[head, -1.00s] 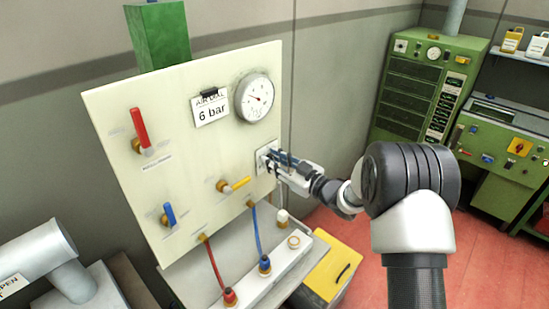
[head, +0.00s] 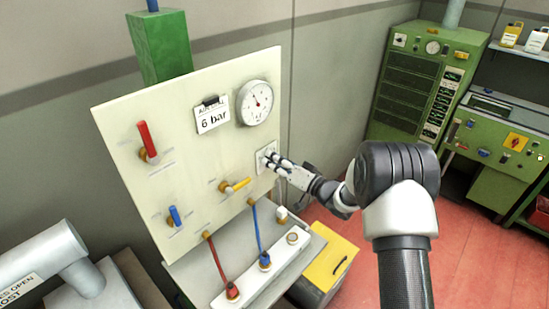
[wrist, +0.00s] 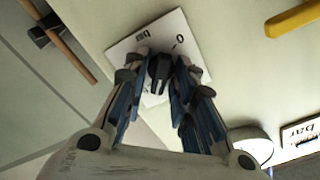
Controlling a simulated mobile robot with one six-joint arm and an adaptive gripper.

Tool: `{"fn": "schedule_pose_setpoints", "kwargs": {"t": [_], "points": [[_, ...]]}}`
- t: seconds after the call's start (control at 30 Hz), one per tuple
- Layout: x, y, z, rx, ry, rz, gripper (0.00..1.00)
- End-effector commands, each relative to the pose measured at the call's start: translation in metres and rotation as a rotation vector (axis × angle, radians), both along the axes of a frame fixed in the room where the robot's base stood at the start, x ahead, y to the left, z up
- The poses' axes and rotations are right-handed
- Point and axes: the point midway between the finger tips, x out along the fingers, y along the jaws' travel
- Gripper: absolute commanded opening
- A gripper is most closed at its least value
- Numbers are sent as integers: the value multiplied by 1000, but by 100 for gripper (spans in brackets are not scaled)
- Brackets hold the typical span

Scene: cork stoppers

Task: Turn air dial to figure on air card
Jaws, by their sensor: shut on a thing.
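The air dial is a black knob (wrist: 158,72) on a white square plate (head: 265,157) at the right of the cream panel. My gripper (head: 272,160) is at this plate, and in the wrist view its fingers (wrist: 160,75) are closed around the knob. The plate's printed marks are partly hidden by the fingers. The air card (head: 212,118) is clipped on the panel, up and left of the dial, and reads "6 bar". A round white gauge (head: 255,103) sits right of the card; its figures are too small to read.
The panel (head: 190,140) also carries a red lever (head: 146,138), a yellow lever (head: 237,186) and a blue lever (head: 174,215). Red and blue hoses run down to a white block (head: 250,280). A yellow-lidded box (head: 331,264) stands lower right. Red floor beyond is clear.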

Motion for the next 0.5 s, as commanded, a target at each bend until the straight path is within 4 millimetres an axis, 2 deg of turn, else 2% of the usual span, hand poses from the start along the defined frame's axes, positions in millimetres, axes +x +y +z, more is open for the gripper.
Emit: {"fn": "schedule_pose_setpoints", "kwargs": {"t": [0.2,0.5], "points": [[0,0,0,95,125,0,0],[1,0,0,172,222,-1,0]]}}
